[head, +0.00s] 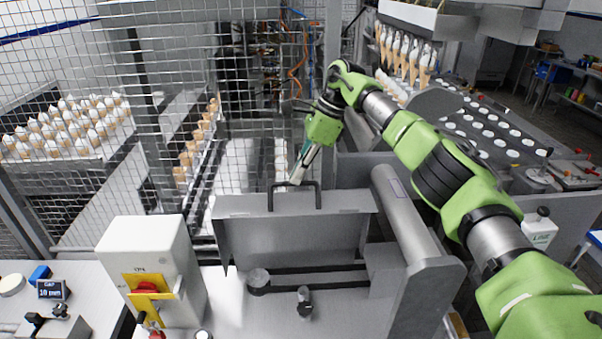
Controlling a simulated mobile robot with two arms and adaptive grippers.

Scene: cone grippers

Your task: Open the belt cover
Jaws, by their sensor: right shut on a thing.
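The belt cover (290,233) is a grey metal panel in the middle of the head view, with a black bar handle (318,195) along its top edge. It stands raised, and the dark belt (318,268) and a roller (258,279) show below and in front of it. My right gripper (297,177) comes in from the right on the green arm and is shut on the handle near its left half. Its fingers hide part of the handle. My left gripper is not in view.
A white box with a red and yellow switch (147,288) stands left of the cover. A thick grey cylinder (405,215) is close on the right. Wire mesh fencing (70,95) rises behind, with trays of cones (65,130) beyond it. A white bottle (540,228) stands at the right.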

